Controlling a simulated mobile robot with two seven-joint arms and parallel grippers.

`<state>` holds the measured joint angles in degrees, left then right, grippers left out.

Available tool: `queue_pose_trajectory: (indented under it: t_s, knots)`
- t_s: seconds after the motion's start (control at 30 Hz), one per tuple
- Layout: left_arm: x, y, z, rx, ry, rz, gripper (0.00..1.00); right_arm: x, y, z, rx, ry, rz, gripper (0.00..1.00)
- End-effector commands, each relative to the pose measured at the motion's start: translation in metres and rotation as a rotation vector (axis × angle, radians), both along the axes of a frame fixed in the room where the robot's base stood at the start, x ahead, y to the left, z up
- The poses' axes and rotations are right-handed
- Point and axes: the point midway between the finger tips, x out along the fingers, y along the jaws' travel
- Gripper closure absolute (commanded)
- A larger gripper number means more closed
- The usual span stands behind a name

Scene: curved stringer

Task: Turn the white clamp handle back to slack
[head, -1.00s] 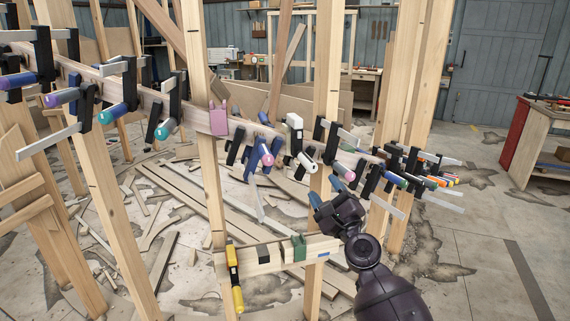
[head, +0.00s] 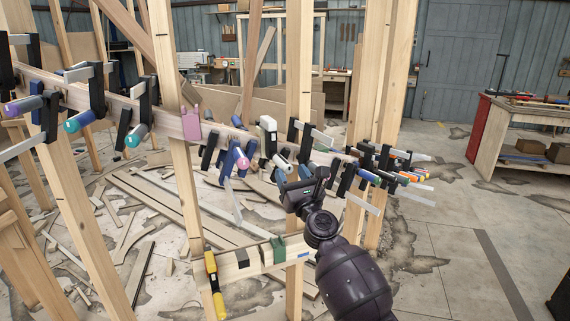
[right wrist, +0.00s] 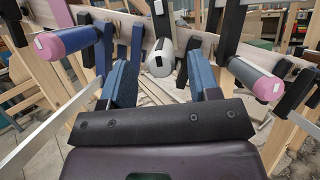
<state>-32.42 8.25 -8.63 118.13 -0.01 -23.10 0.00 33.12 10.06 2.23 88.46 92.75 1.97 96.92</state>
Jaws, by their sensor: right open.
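My right gripper (head: 294,178) is open just below and in front of the handle. In the right wrist view its two blue-padded fingers (right wrist: 160,80) stand left and right of the handle. I cannot tell whether they overlap it in depth. My left gripper is out of view.
A clamp with a pink-capped blue handle (head: 241,157) is close on the left. A pink-and-grey clamp handle (right wrist: 256,78) is close on the right. A lower wooden rail (head: 240,265) carries a yellow clamp (head: 214,285). Uprights stand close behind.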

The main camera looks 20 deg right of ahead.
Motion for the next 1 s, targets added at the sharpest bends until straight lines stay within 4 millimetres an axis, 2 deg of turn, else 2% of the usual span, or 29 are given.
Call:
queue_pose_trajectory:
  t_s: [0.1, 0.3, 0.73, 0.77, 1.0]
  knots:
    - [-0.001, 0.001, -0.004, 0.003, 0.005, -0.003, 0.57, 0.017, 0.001, 0.005, -0.001, 0.001, 0.000, 0.44]
    - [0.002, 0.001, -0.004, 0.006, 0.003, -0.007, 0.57, 0.035, 0.003, 0.012, -0.001, 0.002, 0.000, 0.44]
    - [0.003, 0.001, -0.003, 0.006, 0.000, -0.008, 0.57, 0.042, 0.004, 0.017, -0.002, 0.001, -0.001, 0.44]
    - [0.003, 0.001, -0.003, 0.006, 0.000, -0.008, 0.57, 0.042, 0.004, 0.017, -0.002, 0.001, -0.001, 0.46]
    - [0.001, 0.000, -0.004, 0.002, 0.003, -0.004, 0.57, 0.042, 0.004, 0.017, -0.002, 0.001, -0.001, 0.82]
